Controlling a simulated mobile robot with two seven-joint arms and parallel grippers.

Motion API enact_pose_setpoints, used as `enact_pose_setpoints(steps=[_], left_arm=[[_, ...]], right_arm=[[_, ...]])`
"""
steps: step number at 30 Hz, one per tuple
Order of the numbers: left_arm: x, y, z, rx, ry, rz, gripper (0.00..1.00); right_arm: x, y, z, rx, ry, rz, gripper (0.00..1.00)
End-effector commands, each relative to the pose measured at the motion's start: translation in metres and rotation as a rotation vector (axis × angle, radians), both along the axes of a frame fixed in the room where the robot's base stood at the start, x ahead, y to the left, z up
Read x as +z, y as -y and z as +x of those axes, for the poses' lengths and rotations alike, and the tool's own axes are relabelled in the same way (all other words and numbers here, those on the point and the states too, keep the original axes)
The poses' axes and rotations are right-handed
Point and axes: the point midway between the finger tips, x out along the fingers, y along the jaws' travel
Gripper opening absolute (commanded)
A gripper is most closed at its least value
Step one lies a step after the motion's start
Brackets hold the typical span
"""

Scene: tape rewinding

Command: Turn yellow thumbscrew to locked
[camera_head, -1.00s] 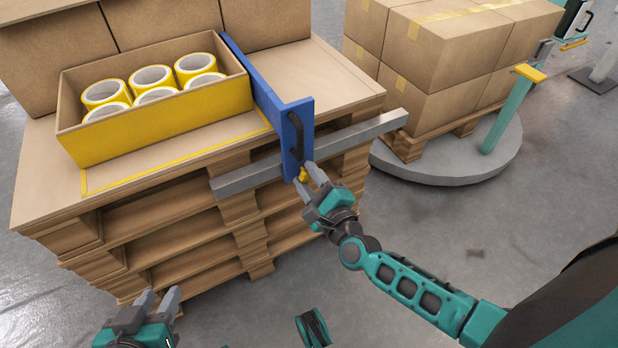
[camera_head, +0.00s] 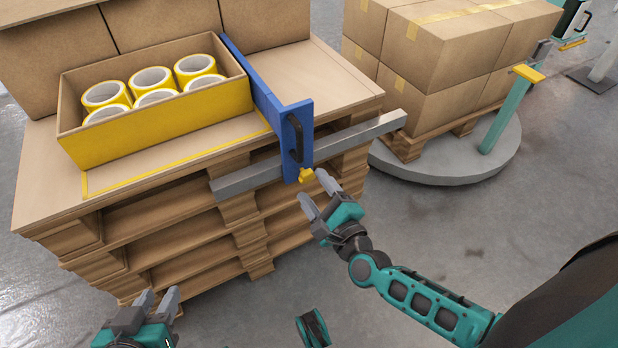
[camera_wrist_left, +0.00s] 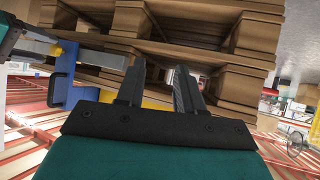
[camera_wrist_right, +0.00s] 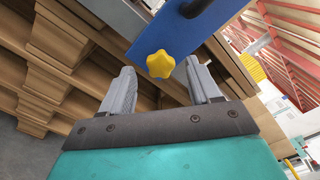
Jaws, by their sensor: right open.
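The yellow thumbscrew (camera_head: 306,175) sits at the lower front end of the blue bracket (camera_head: 296,140), beneath its black handle (camera_head: 295,138). In the right wrist view the thumbscrew is a lobed knob (camera_wrist_right: 160,64) on the blue plate (camera_wrist_right: 185,30). My right gripper (camera_head: 316,190) is open and empty, just in front of and below the thumbscrew; in the right wrist view the knob shows beyond and between the spread fingers, apart from them. My left gripper (camera_head: 160,302) is at the lower left, away from the bracket, with a gap between its fingers and nothing held.
A grey metal rail (camera_head: 245,179) runs across the front of the stacked wooden pallets (camera_head: 180,235). A cardboard box (camera_head: 155,135) of yellow tape rolls stands left of the bracket. More cartons (camera_head: 440,60) stand on a round turntable (camera_head: 460,168) at right.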

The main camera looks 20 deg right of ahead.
Motion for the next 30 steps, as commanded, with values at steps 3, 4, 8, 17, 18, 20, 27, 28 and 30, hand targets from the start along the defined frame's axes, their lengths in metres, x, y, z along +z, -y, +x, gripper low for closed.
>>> enact_pose_setpoints(steps=[3,4,8,17,18,20,27,28,30], left_arm=[[0.004,-0.001,-0.001,0.004,0.0,0.001,0.36],[0.004,-0.001,-0.001,0.004,0.001,0.0,0.36],[0.003,-0.003,-0.003,0.008,-0.003,0.004,0.36],[0.002,-0.006,-0.003,0.012,-0.008,0.011,0.36],[0.002,-0.006,-0.003,0.012,-0.008,0.011,0.36],[0.002,-0.006,-0.003,0.011,-0.007,0.011,0.36],[0.002,-0.006,-0.003,0.011,-0.006,0.012,0.36],[0.002,-0.006,-0.003,0.011,-0.006,0.012,0.36],[0.002,-0.006,-0.003,0.01,-0.006,0.011,0.36]], right_arm=[[0.001,0.002,-0.03,0.002,-0.004,-0.002,0.62],[0.001,0.003,-0.037,0.003,-0.005,-0.002,0.62],[0.001,0.005,-0.063,0.002,-0.004,-0.001,0.62],[0.001,0.007,-0.093,0.001,0.001,0.001,0.62],[0.001,0.007,-0.093,0.0,0.001,0.001,0.62],[0.001,0.007,-0.094,0.0,0.002,0.001,0.62],[0.001,0.007,-0.093,0.0,0.001,0.001,0.62],[0.001,0.007,-0.093,0.0,0.001,0.001,0.62],[0.001,0.007,-0.093,0.0,0.001,0.001,0.62]])
